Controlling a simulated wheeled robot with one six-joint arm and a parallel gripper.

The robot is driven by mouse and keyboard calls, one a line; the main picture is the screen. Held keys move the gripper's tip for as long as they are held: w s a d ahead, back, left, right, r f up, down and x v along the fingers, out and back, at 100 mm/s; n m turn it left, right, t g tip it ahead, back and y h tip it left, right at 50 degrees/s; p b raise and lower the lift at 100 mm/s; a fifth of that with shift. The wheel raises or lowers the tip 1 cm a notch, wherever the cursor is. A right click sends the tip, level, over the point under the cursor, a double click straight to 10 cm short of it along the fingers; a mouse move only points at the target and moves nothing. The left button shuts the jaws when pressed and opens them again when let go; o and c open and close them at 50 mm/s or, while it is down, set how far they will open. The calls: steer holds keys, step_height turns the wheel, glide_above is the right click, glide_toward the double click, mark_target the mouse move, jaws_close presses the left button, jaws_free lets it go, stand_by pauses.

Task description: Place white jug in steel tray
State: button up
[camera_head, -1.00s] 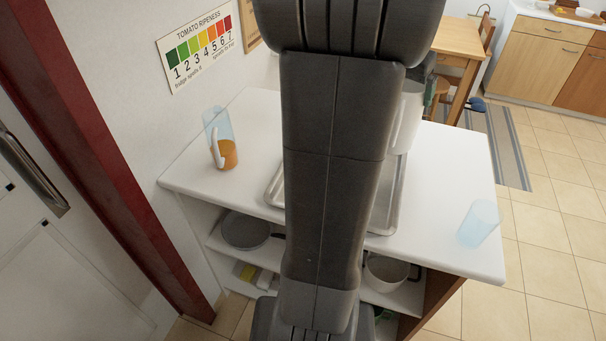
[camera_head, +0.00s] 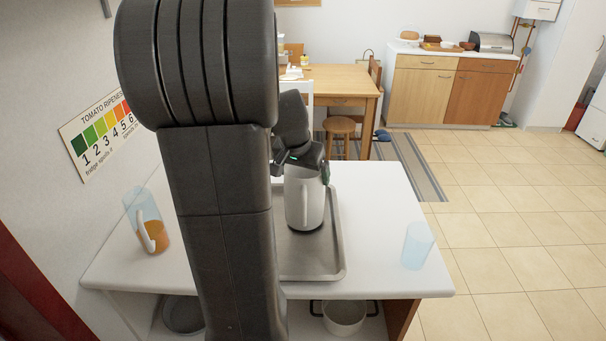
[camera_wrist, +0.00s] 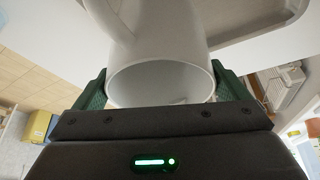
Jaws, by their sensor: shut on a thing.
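The white jug (camera_head: 304,200) appears upright over the right part of the steel tray (camera_head: 328,266) in the head view. I cannot tell whether its base touches the tray. My gripper (camera_head: 308,166) is shut on the jug near its top. In the wrist view the jug's open rim and inner wall (camera_wrist: 150,82) show between the green fingers of my gripper (camera_wrist: 165,88), with the handle beyond. Part of the tray (camera_wrist: 235,20) shows at the top there. My arm hides the tray's left side in the head view.
A clear pitcher with orange liquid (camera_head: 155,238) stands on the white counter (camera_head: 385,200) at left. A bluish clear cup (camera_head: 417,246) stands near its right edge. A pot (camera_head: 344,318) sits on the shelf below. A wooden table (camera_head: 335,82) stands behind.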

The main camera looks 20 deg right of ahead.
steer(key=shift+f, duration=0.2)
steer(key=shift+f, duration=0.2)
steer(key=o, duration=1.3)
steer(key=shift+o, duration=0.2)
steer(key=shift+r, duration=0.15)
steer(key=v, duration=1.2)
steer(key=shift+s, duration=0.1)
